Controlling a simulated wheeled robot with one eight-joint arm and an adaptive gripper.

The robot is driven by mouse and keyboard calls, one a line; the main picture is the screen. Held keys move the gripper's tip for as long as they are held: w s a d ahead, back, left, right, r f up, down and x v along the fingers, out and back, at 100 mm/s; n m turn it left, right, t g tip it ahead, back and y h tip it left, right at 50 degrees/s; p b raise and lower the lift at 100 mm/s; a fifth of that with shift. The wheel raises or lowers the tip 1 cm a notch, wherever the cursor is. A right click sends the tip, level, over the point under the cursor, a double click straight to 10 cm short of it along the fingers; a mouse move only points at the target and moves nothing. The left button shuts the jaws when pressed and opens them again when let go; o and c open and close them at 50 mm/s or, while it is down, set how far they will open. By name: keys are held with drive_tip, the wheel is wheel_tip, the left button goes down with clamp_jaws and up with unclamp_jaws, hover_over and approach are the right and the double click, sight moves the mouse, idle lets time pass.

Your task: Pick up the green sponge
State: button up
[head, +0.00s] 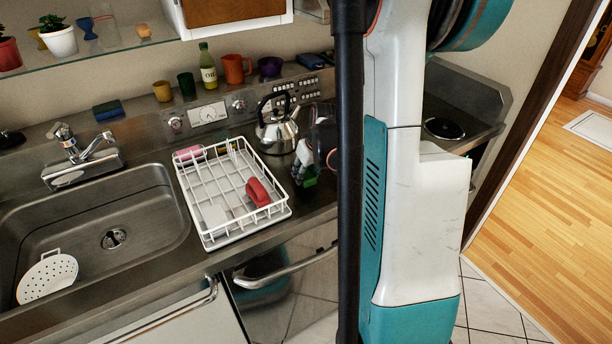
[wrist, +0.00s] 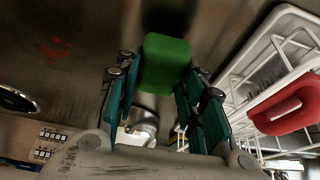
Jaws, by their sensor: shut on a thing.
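The green sponge (wrist: 167,64) is a small bright green block between my gripper's fingers in the wrist view. My gripper (wrist: 155,85) is shut on it, with a finger on each side. In the head view a bit of the green sponge (head: 309,181) shows at the tip of my gripper (head: 309,170), just right of the dish rack. Much of the gripper is hidden behind my arm there. I cannot tell whether the sponge touches the counter.
A white dish rack (head: 208,238) with a red item (head: 258,192) stands close left of my gripper. A metal kettle (head: 277,131) stands behind. The sink (head: 60,215) lies far left. A control panel and several cups line the back.

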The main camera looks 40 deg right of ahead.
sight(306, 174)
wheel_tip(306, 174, up, 17)
drive_tip(key=p, duration=0.4)
drive_tip(key=shift+r+p, duration=0.2)
drive_tip(key=shift+p, duration=0.1)
drive_tip(key=shift+c, duration=0.4)
